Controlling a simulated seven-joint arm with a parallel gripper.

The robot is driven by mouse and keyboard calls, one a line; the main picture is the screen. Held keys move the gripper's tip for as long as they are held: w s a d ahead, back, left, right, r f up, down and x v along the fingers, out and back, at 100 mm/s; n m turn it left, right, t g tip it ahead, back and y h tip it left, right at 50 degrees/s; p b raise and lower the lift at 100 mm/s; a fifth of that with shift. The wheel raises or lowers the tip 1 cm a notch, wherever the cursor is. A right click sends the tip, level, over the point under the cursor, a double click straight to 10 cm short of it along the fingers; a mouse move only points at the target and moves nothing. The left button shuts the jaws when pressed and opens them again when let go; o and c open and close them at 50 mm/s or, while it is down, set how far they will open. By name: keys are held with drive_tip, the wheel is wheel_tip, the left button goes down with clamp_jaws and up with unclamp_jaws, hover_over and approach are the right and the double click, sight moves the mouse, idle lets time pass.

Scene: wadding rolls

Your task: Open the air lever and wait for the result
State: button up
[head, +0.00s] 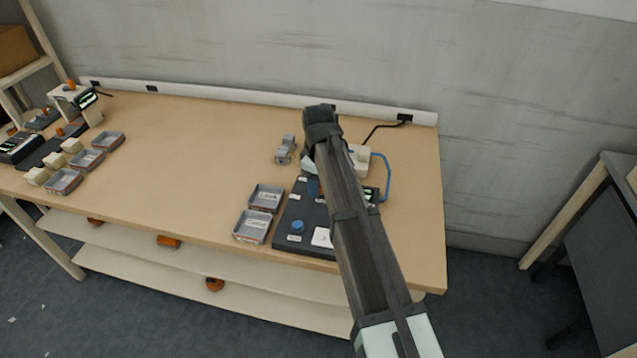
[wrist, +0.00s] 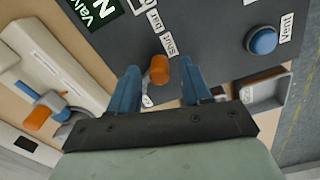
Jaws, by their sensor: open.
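A small lever with an orange knob (wrist: 159,68) sits on the dark panel (wrist: 205,30) in the wrist view, beside printed words that seem to read "Shut" and "bar". My gripper (wrist: 162,88) is open, its two blue fingers on either side of the orange knob with gaps to both. I cannot tell how deep the fingers reach around it. A green display (wrist: 95,10) is partly cut off at the top. A blue button (wrist: 262,40) labelled "Vent" is to the right. In the head view my arm covers much of the panel (head: 290,218).
A pale fixture with another orange-tipped part (wrist: 38,118) lies left in the wrist view. Two labelled trays (head: 252,226) stand left of the panel in the head view. A blue hose (head: 388,180) loops at its right. The middle of the table (head: 200,150) is clear.

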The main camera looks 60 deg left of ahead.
drive_tip(key=shift+f, duration=0.15)
clamp_jaws()
idle(0.4)
